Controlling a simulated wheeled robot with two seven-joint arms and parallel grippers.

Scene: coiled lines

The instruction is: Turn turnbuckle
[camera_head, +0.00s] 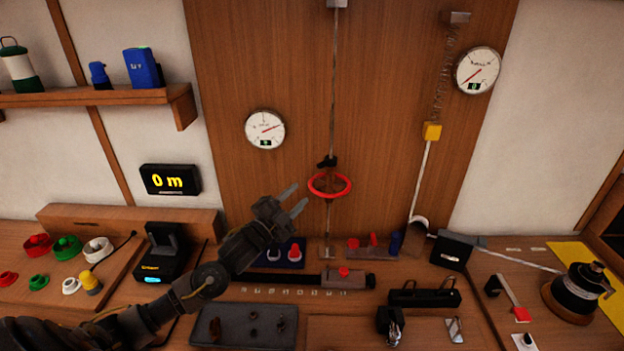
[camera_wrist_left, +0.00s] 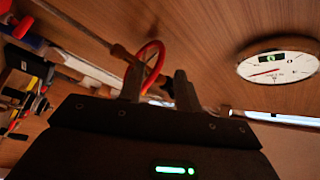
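The turnbuckle shows as a red ring handwheel (camera_head: 348,187) around a vertical rod (camera_head: 333,90) in front of the wooden panel, with a dark fitting (camera_head: 327,162) just above it. My left gripper (camera_head: 299,196) is open and empty, just left of the ring and apart from it, its fingers pointing up and right. In the left wrist view the red ring (camera_wrist_left: 160,58) and the slanting rod appear beyond the two parted fingers (camera_wrist_left: 158,72). My right gripper is not in view.
A round gauge (camera_head: 265,129) hangs left of the rod. A second gauge (camera_head: 478,70), a spring and a yellow block (camera_head: 432,131) are at right. A display (camera_head: 170,180) reads 0 m. Several tools and trays crowd the bench below.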

